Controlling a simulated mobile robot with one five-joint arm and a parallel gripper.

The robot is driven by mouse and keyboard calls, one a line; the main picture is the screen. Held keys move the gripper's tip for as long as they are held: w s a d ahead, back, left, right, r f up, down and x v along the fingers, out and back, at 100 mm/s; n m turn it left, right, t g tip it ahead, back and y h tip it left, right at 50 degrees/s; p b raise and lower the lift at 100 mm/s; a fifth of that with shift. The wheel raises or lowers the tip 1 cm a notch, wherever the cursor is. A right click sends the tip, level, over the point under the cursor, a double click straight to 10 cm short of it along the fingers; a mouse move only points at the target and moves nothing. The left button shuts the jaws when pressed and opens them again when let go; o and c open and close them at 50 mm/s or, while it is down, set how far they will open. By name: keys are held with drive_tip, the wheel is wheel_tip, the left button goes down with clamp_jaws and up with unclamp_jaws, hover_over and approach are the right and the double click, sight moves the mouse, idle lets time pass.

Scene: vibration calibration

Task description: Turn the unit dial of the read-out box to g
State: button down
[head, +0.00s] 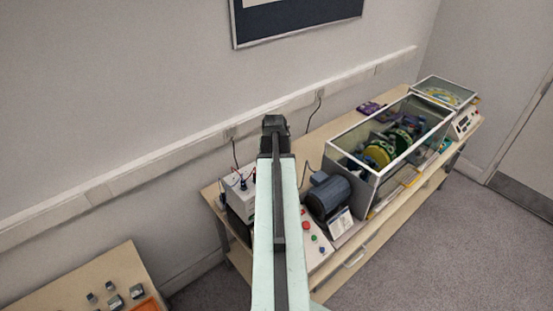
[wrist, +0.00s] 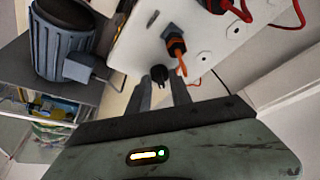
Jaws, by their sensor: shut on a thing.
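The read-out box is a pale box with leads at its top, left of my arm in the head view (head: 239,203). Its white front panel (wrist: 205,55) fills the upper middle of the wrist view. A small black knob, apparently the unit dial (wrist: 159,73), sits at the panel's lower edge. My gripper (wrist: 161,84) is at this knob, its two grey fingers shut on it from either side. I cannot read any unit marks or the dial's pointer. In the head view my arm hides the gripper and part of the box.
A blue-grey motor (head: 328,195) and a clear-sided case (head: 345,150) stand right of my arm on the bench. A second table (head: 75,285) is at lower left.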

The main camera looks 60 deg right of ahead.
drive_tip(key=shift+d, duration=0.2)
drive_tip(key=c, duration=1.3)
unclamp_jaws()
drive_tip(key=shift+c, duration=0.2)
drive_tip(key=shift+o, duration=0.8)
drive_tip(key=shift+d+f, duration=0.1)
drive_tip(key=shift+d, duration=0.05)
drive_tip(key=shift+a, duration=0.2)
drive_tip(key=p+v, duration=0.7)
drive_tip(key=v, duration=0.1)
drive_tip(key=shift+d, duration=0.1)
